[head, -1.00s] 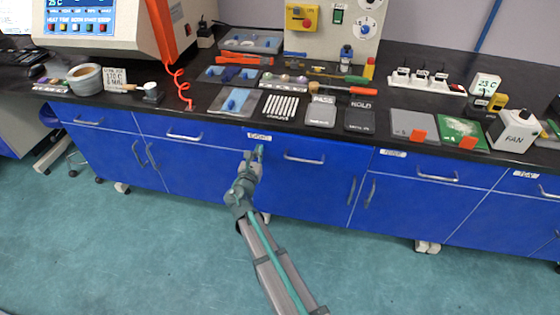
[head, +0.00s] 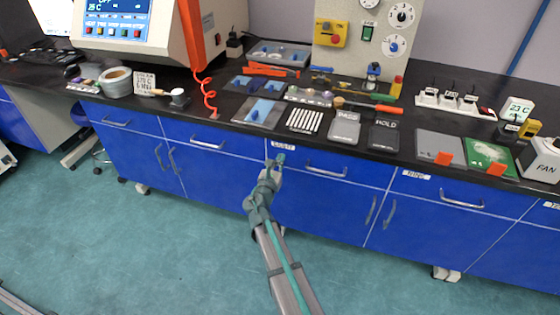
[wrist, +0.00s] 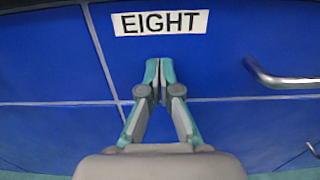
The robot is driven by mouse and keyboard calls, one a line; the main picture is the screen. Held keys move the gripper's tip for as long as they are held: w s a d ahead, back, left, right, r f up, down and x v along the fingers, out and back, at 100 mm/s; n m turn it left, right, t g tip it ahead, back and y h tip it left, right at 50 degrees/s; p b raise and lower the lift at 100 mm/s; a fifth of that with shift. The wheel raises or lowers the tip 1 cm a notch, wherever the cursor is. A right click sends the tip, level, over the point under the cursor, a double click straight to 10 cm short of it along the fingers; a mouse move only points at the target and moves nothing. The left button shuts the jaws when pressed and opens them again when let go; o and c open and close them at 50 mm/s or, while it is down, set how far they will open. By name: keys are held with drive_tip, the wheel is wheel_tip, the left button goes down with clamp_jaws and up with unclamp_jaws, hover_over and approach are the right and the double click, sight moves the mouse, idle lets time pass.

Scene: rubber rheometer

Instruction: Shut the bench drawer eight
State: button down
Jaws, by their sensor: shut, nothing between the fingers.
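Bench drawer eight (head: 345,164) is a blue drawer front with a white EIGHT label (head: 283,145) near its upper left corner and a curved metal handle (head: 326,172). In the head view its front looks about flush with the neighbouring fronts. My gripper (head: 280,158) is at the drawer's left part, just below the label. In the wrist view the label (wrist: 160,22) is above my gripper (wrist: 158,84), whose fingers are together with nothing between them. The handle (wrist: 282,78) is to its right. I cannot tell whether the fingertips touch the front.
The black bench top (head: 225,106) above carries a rheometer (head: 150,35), a tray with a blue item (head: 260,112), PASS (head: 344,127) and HOLD (head: 384,135) plates and tools. Cabinet doors with vertical handles are below the drawers. The green floor in front is clear.

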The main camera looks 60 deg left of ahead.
drive_tip(key=v, duration=1.3)
drive_tip(key=shift+d+b, duration=0.25)
drive_tip(key=shift+b, duration=0.05)
drive_tip(key=w+d+f+m+g+h+p, duration=0.15)
drive_tip(key=w+d+f+m+h, duration=0.5)
drive_tip(key=d, duration=0.65)
drive_tip(key=w+d+f+m+g+h+p, duration=0.1)
drive_tip(key=w+d+f+m+g+h, duration=0.25)
drive_tip(key=d+f+m, duration=0.75)
drive_tip(key=w+d+f+m+g+h+p, duration=0.1)
drive_tip(key=w+d+f+m+h, duration=0.6)
drive_tip(key=d, duration=0.7)
drive_tip(key=s+d+f+m+g+p, duration=0.15)
drive_tip(key=d+m+g, duration=0.3)
drive_tip(key=d, duration=0.55)
drive_tip(key=s+d+f+m+g+p, duration=0.1)
drive_tip(key=s+d+f+m+g, duration=0.15)
drive_tip(key=d+m, duration=0.45)
drive_tip(key=s+d+m+g+y+p, duration=0.2)
drive_tip(key=s+d, duration=0.4)
drive_tip(key=d, duration=0.5)
drive_tip(key=s+d+r+m+g+y+p, duration=0.1)
drive_tip(key=s+d+m+g+y+p, duration=0.1)
drive_tip(key=s+d+m, duration=0.4)
drive_tip(key=s+d+g+p, duration=0.1)
drive_tip(key=d+g, duration=0.1)
drive_tip(key=d, duration=0.2)
drive_tip(key=shift+s+d+r+m+g+p, duration=0.25)
drive_tip(key=shift+d+m+g+p, duration=0.05)
drive_tip(key=shift+d+m+g, duration=0.1)
